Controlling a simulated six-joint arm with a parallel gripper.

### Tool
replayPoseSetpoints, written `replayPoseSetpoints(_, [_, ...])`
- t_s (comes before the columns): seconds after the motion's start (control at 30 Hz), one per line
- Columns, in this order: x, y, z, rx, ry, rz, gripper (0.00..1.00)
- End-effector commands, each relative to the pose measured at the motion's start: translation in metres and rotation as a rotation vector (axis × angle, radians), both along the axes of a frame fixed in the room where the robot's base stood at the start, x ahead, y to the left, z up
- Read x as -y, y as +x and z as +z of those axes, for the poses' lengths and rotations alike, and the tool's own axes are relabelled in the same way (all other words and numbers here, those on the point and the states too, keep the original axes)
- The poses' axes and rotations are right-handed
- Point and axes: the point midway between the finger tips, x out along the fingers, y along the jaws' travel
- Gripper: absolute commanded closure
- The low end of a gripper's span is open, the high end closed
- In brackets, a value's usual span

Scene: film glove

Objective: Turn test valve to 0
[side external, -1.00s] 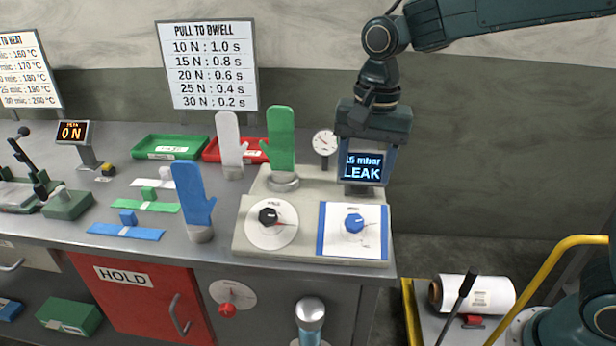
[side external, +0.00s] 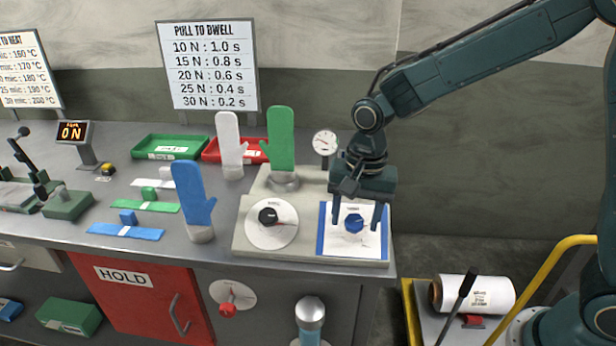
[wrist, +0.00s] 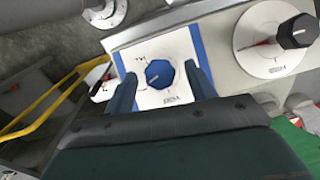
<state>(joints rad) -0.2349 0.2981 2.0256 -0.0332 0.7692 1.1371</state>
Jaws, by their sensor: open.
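A blue faceted knob (side external: 354,223) sits on a white plate with blue side bands (side external: 323,240), at the right of the pale bench unit. My gripper (side external: 356,226) points down over this knob, with one finger on each side. In the wrist view the blue knob (wrist: 159,74) shows between the fingers of my open gripper (wrist: 161,76), with gaps on both sides. I cannot tell how far down the fingertips reach. The plate's markings are too small to read. A black knob (side external: 268,216) on a round white dial (side external: 262,238) is to the left.
A green glove form (side external: 281,138) stands behind the black knob, and white (side external: 229,145) and blue (side external: 193,195) ones stand left. A small round gauge (side external: 325,142) is behind the unit. A red knob (side external: 228,310) is on the bench front. A yellow rail (side external: 545,265) is at right.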

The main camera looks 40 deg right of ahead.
Motion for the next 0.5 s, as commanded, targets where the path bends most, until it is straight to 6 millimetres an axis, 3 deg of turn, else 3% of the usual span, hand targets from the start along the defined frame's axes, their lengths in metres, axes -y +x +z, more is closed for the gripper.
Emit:
replayPoseSetpoints(0.17, [0.0000,0.0000,-0.0001,0.000,0.000,0.000,0.45])
replayPoseSetpoints(0.4, [0.0001,0.0001,0.0001,0.000,0.000,0.000,0.88])
replayPoseSetpoints(0.5, [0.0001,0.0001,0.0001,0.000,0.000,0.000,0.89])
